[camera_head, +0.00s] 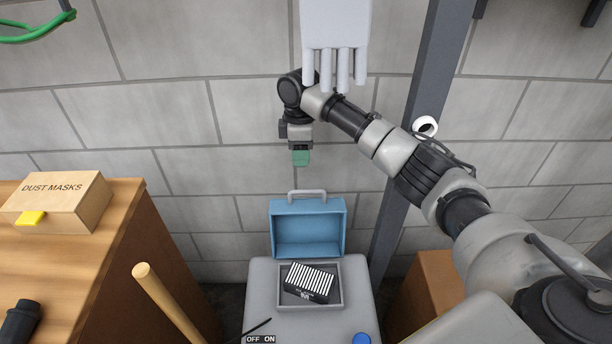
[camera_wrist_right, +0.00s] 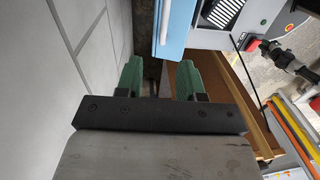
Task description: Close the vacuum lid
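The grey vacuum (camera_head: 258,290) stands against the wall in the head view. Its blue lid (camera_head: 307,212) is open and upright at the rear of the top opening, with a grey handle on its upper edge. A black and white striped block (camera_head: 310,282) lies in the opening. My right gripper (camera_head: 301,158) is above and behind the lid, apart from it, fingers down. In the right wrist view its green fingertips (camera_wrist_right: 160,75) are apart with nothing between them, and the lid (camera_wrist_right: 175,35) shows just beyond them.
A wooden cabinet (camera_head: 160,260) with a dust mask box (camera_head: 62,200) stands left. A wooden handle (camera_head: 165,300) leans near the vacuum. A brown box (camera_head: 428,285) and a grey post (camera_head: 405,150) are right. A pale glove shape (camera_head: 335,30) hangs above the gripper.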

